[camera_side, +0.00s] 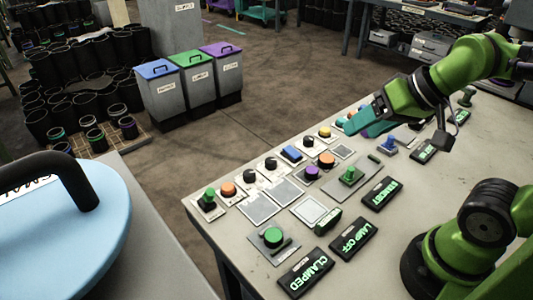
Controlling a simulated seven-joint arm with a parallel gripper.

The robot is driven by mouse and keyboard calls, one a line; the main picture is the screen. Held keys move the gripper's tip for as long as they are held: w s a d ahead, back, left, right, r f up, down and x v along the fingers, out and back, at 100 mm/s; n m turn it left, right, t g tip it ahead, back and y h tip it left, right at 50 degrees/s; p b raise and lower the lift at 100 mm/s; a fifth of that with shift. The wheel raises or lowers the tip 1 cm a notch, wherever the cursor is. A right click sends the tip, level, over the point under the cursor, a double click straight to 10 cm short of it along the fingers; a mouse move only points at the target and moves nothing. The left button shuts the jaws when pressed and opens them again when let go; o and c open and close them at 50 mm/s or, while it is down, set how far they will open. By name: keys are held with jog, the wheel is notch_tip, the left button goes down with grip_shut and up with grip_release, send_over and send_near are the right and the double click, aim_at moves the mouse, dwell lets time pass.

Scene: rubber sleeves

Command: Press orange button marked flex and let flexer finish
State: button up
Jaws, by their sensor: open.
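Two orange buttons stand on the grey bench: one (228,189) near the left front corner and one (327,159) in the middle of the panel row. Their labels are too small to read, so I cannot tell which is marked flex. My gripper (362,122) hangs over the far part of the bench, beyond and to the right of the middle orange button, apart from both. Its teal fingers are open, with nothing visible between them. I cannot pick out the flexer with certainty; part of the far panel is hidden behind my gripper.
Close by are a purple button (312,172), green lever (349,174), blue switch (291,153), black knobs and a large green button (273,237). Lidded bins (190,85) stand on the floor.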

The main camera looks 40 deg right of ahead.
jog(key=shift+c, duration=0.3)
grip_shut()
dwell(1.6)
